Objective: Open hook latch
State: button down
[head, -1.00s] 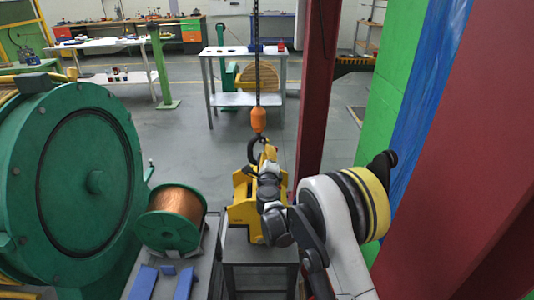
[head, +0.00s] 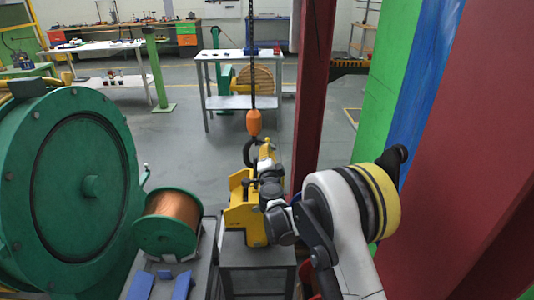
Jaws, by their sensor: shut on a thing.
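A dark hook (head: 250,154) hangs below an orange hook block (head: 254,122) on a chain in the head view. Below it stands a yellow lifting frame (head: 240,217) on a grey stand. My gripper (head: 263,165) is at the right side of the hook, just above the yellow frame, and is shut on what appears to be the hook latch. The latch itself is too small and too covered by my gripper to make out. I cannot tell how far the latch is swung.
A green-flanged spool of copper wire (head: 168,222) sits left of the yellow frame, with a large green round machine (head: 85,185) beyond it. A dark red column (head: 312,90) stands close behind my arm on the right. The grey floor behind the hook is open up to a workbench (head: 237,103).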

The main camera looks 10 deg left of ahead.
jog(key=shift+d+r+n, duration=0.1)
jog(key=shift+r+n, duration=0.25)
jog(key=shift+n, duration=0.85)
jog(key=c, duration=1.4)
grip_release()
jog(key=shift+s, duration=0.1)
jog(key=v, duration=1.2)
